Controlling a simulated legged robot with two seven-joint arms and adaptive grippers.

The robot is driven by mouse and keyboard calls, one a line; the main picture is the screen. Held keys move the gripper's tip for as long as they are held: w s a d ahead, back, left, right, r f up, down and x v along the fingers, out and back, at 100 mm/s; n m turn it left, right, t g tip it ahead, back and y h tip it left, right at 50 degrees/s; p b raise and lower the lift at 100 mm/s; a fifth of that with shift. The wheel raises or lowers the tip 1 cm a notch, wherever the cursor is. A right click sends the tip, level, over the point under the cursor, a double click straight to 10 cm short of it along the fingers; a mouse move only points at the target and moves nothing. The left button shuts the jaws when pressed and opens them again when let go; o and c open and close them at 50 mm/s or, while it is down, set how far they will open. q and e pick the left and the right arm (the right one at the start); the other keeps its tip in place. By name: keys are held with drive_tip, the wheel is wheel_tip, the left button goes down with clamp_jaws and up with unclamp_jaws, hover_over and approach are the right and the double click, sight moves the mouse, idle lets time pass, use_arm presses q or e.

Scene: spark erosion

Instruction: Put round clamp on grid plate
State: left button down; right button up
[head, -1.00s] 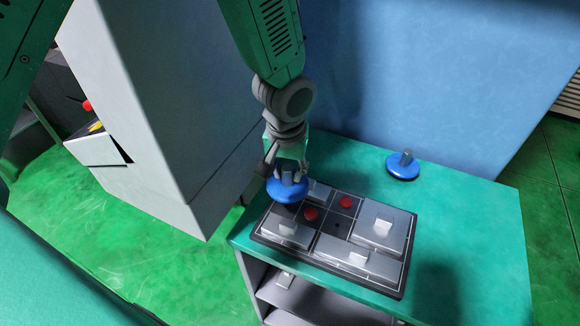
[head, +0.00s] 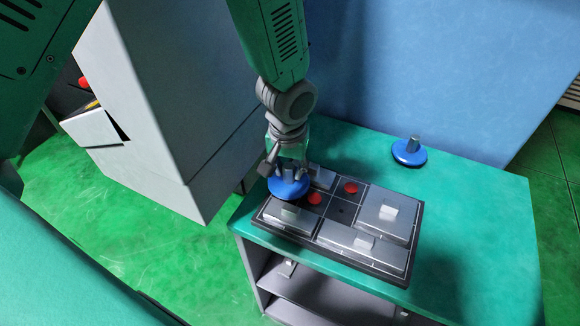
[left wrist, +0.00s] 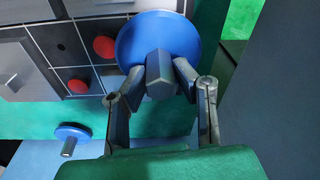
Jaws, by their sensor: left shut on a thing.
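A blue round clamp (head: 287,188) with a grey hexagonal post is held by my left gripper (head: 290,166) at the left back corner of the grid plate (head: 346,264). In the left wrist view, the gripper (left wrist: 161,80) is shut on the post of this clamp (left wrist: 140,38). The disc overlaps the edge of the grid plate (left wrist: 45,40); I cannot tell whether it touches it. A second blue round clamp (head: 409,154) stands on the table behind the plate, its post up. It also shows in the left wrist view (left wrist: 72,132). My right gripper is not in view.
The plate holds several grey blocks (head: 380,218) and two red discs, one of them (head: 350,188) near the back edge. The green table (head: 470,225) is clear at right. A grey cabinet (head: 160,110) stands left; a blue wall (head: 430,70) is behind.

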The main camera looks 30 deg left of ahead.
sight(288, 186)
use_arm(q)
drive_tip(key=shift+f, duration=0.45)
drive_tip(key=c, duration=1.2)
unclamp_jaws()
drive_tip(key=shift+r, duration=0.5)
drive_tip(key=r, duration=0.3)
drive_tip(key=s+r, duration=0.1)
drive_tip(key=r, duration=0.6)
drive_tip(key=shift+s+d+r, duration=0.15)
drive_tip(key=shift+d+r, duration=0.15)
drive_tip(key=shift+r, duration=0.1)
drive_tip(key=shift+f, duration=0.1)
